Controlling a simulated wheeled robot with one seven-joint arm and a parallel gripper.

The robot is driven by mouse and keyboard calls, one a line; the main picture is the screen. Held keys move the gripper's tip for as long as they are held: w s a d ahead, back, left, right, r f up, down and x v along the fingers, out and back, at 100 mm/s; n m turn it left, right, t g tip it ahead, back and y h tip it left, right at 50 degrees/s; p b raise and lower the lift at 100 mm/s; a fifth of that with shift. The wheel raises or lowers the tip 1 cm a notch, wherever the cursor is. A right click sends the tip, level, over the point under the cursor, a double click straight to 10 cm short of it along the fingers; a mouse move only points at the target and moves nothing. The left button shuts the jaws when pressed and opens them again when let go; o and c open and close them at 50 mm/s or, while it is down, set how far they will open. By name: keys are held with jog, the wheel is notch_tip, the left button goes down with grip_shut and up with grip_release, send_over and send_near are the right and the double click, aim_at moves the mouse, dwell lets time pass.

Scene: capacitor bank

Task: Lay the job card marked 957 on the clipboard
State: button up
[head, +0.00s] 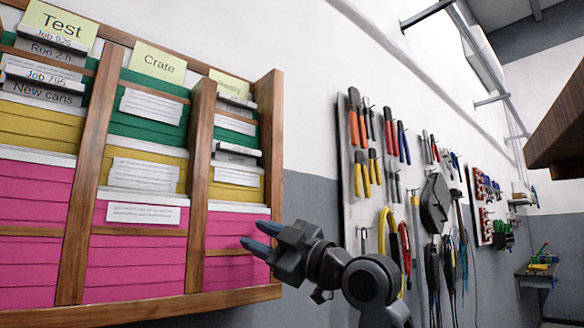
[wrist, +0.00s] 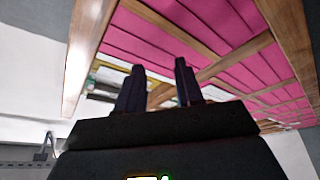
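Job cards stand in a wooden wall rack (head: 196,180) with three columns. In the left column, one card (head: 45,78) reads "Job 795, New cans" and another card (head: 52,46) reads "Job 926, Run 2". No card marked 957 can be read; other cards are turned or too small. The clipboard cannot be made out. My gripper (head: 256,236) is in front of the right column's lower part, at the pink sleeves. In the wrist view its two fingers (wrist: 160,85) stand apart with nothing between them.
Yellow labels top the columns: "Test" (head: 58,24), "Crate" (head: 158,63) and a blurred third (head: 229,86). A tool board (head: 375,150) with pliers and screwdrivers hangs right of the rack. A brown wooden edge (head: 556,130) juts in at right. A small bench (head: 538,272) stands far back.

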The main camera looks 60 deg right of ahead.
aim_at(243, 149)
jog(key=s+r+n+g+p, duration=0.1)
jog(key=s+r+n, duration=0.25)
jog(key=r, duration=0.45)
jog(key=s+r+n+g, duration=0.1)
jog(key=s+r+n, duration=0.3)
jog(key=r, duration=0.5)
jog(key=shift+n+h, duration=0.25)
jog(key=shift+h, duration=0.05)
jog(key=shift+w+d+r+p, duration=0.15)
jog(key=shift+w+p, duration=0.2)
jog(key=shift+w, duration=1.7)
jog(key=shift+w+d+r+p, duration=0.1)
jog(key=shift+w+p, duration=0.2)
jog(key=shift+w, duration=1.75)
jog(key=shift+w+d+r+p, duration=0.15)
jog(key=shift+w+p, duration=0.2)
jog(key=shift+w, duration=1.7)
jog(key=shift+c, duration=0.5)
grip_shut()
